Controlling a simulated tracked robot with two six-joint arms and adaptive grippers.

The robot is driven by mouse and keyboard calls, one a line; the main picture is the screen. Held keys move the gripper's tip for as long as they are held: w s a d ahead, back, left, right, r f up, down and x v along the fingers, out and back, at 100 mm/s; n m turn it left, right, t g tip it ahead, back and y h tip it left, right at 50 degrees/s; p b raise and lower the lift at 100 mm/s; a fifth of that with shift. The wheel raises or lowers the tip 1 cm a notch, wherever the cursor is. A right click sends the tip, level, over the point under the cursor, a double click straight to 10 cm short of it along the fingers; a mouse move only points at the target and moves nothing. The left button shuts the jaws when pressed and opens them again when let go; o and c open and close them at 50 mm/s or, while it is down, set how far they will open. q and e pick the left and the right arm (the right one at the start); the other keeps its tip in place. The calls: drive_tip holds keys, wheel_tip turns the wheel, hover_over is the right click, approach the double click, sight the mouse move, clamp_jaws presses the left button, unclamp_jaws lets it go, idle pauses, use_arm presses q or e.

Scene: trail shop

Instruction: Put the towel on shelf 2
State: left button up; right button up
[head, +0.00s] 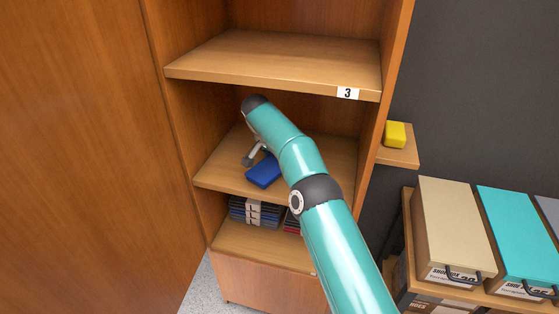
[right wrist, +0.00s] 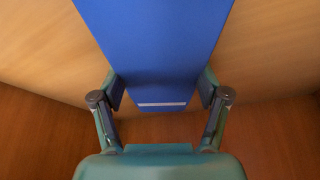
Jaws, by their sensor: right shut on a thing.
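The blue folded towel (head: 264,171) is at the middle shelf board (head: 218,178), the one below the board labelled 3; I take this as shelf 2, its own label being hidden by my arm. I cannot tell whether the towel touches the board. My right gripper (head: 254,156) is partly hidden behind its arm in the head view. In the right wrist view the right gripper (right wrist: 162,92) has its fingers on both sides of the towel (right wrist: 155,45), shut on its near end. My left gripper is not in view.
Shelf 3 (head: 275,60) above is empty. Dark folded items (head: 240,209) lie on the lower shelf. A yellow block (head: 395,134) sits on a small side ledge. Shoe boxes (head: 455,225) stand at the right. A tall wooden panel (head: 80,150) stands at the left.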

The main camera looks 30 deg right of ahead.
sight(255, 178)
drive_tip(key=o, duration=1.2)
drive_tip(key=v, duration=0.2)
drive_tip(key=shift+a+r+p, duration=0.1)
drive_tip(key=shift+r+p, duration=0.2)
drive_tip(key=shift+r, duration=0.1)
drive_tip(key=a+b, duration=0.1)
drive_tip(key=s+a+b, duration=0.1)
drive_tip(key=shift+a+f+b, duration=0.2)
drive_tip(key=shift+a+b, duration=0.05)
drive_tip(key=shift+b, duration=0.1)
drive_tip(key=a+b, duration=0.1)
drive_tip(key=a, duration=0.1)
drive_tip(key=s+a, duration=0.1)
drive_tip(key=a, duration=0.2)
drive_tip(key=s+a+b, duration=0.1)
drive_tip(key=a, duration=0.2)
drive_tip(key=shift+s+r+b, duration=0.2)
drive_tip(key=shift+r+b, duration=0.05)
drive_tip(key=shift+b, duration=0.05)
drive_tip(key=shift+s+a, duration=0.25)
drive_tip(key=shift+a, duration=0.35)
